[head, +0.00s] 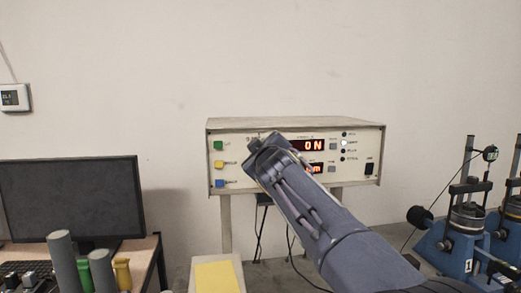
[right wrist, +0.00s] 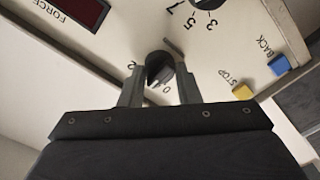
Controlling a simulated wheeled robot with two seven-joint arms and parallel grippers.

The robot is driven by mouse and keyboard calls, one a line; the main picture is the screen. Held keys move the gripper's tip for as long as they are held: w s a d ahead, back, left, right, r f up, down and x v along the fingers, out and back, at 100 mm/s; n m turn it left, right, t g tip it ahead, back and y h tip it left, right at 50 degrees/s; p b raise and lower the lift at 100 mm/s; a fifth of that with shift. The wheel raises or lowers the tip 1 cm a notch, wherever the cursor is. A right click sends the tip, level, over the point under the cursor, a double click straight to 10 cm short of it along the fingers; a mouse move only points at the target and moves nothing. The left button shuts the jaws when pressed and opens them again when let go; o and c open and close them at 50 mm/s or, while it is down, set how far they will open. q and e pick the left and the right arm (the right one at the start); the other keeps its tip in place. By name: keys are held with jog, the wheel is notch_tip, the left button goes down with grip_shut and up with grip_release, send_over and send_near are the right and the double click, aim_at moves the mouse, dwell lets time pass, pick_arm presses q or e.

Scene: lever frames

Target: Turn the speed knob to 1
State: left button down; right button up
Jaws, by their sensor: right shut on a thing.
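The control box (head: 230,126) stands against the wall in the head view. My right arm reaches up to its front, and my right gripper (head: 262,150) covers the knob area there. In the right wrist view my right gripper (right wrist: 158,88) is shut on a small black knob (right wrist: 158,66), one finger on each side. A second black knob (right wrist: 206,3) with 3, 5 and 7 is partly cut off at the top edge. My left gripper is not in view.
The box has green (head: 218,146), yellow (head: 219,164) and blue (head: 220,183) buttons. Its upper red display (head: 308,145) shows 0N. A monitor (head: 70,205) stands at left; blue test machines (head: 455,245) stand at right. In the wrist view, STOP and BACK buttons lie right of the gripper.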

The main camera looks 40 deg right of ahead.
jog(key=o, duration=1)
jog(key=shift+s+a, duration=0.1)
jog(key=shift+b+v, duration=1.35)
jog(key=shift+v, duration=2.45)
jog(key=shift+s, duration=0.1)
